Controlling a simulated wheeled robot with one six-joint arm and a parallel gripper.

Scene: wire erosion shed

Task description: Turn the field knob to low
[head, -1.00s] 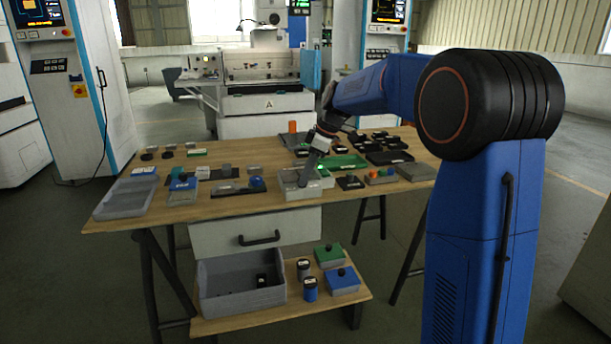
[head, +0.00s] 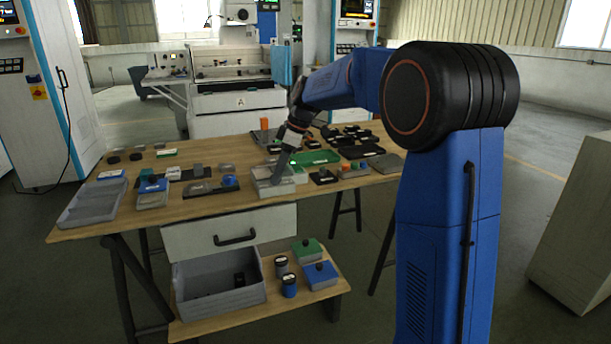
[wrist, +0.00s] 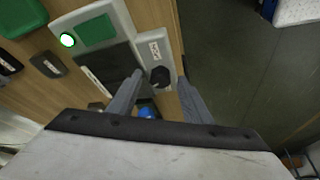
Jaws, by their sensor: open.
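The black knob (wrist: 160,76) sits on a light grey panel box (wrist: 155,45) that carries small white labels. Their lettering is too small to read. My gripper (wrist: 161,78) is open, with one finger on each side of the knob in the wrist view. I cannot tell whether either finger touches it. In the head view, my gripper (head: 277,181) is down at the grey box (head: 272,190) near the table's front edge, and it hides the knob there.
A glowing green light (wrist: 67,40) and green panel lie beside the box. A blue round part (wrist: 147,112) shows behind the fingers. The wooden table (head: 225,206) holds several small parts, a grey tray (head: 90,205) at left and a green board (head: 318,157). Open floor lies beyond the front edge.

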